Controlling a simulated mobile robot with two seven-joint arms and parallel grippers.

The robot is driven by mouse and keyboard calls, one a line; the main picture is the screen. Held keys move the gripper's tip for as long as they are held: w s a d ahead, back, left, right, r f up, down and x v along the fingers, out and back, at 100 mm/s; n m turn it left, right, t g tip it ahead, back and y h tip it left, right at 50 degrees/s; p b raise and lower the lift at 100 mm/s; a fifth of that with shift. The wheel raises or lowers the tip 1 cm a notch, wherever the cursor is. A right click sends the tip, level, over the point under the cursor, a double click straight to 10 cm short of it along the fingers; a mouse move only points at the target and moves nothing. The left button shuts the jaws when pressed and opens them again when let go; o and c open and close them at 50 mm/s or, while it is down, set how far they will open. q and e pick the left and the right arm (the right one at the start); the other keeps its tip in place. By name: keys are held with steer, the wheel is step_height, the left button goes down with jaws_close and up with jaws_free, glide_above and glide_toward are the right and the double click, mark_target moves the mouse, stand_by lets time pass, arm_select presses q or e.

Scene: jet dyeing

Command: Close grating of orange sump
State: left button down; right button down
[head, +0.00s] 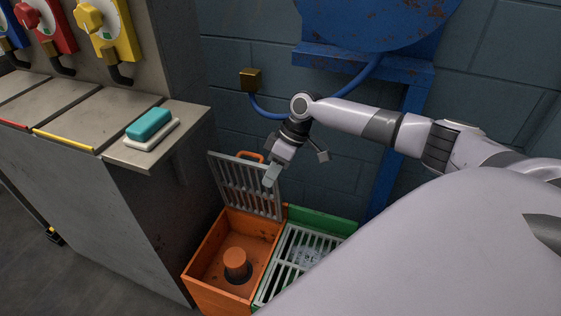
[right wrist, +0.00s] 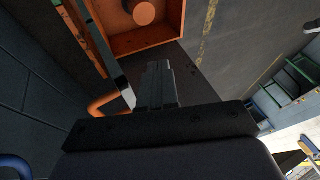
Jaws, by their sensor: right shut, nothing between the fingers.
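The orange sump (head: 205,262) stands on the floor with its top open. An orange plug-like cylinder (head: 236,262) stands inside it. Its grey grating (head: 246,186) is raised, standing nearly upright at the back edge, with an orange handle (head: 251,156) at its top. My right gripper (head: 268,182) is shut and empty, in front of or beside the grating's right part; I cannot tell whether it touches. In the right wrist view the shut fingers (right wrist: 157,78) point toward the sump (right wrist: 160,42), with the orange handle (right wrist: 104,104) to their left. My left gripper is not in view.
A green sump (head: 322,221) with its grating (head: 298,262) lying flat adjoins the orange one on the right. A grey counter (head: 125,178) with a teal soap block (head: 149,123) stands at left. A blue pipe (head: 335,93) and frame (head: 385,150) are behind, against the block wall.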

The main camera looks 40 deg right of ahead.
steer(key=shift+s+a+f, duration=0.45)
steer(key=shift+a+f, duration=0.15)
steer(key=shift+a, duration=0.2)
steer(key=shift+s+a+f, duration=0.45)
steer(key=shift+a+f, duration=0.15)
steer(key=shift+a, duration=0.15)
stand_by(0.5)
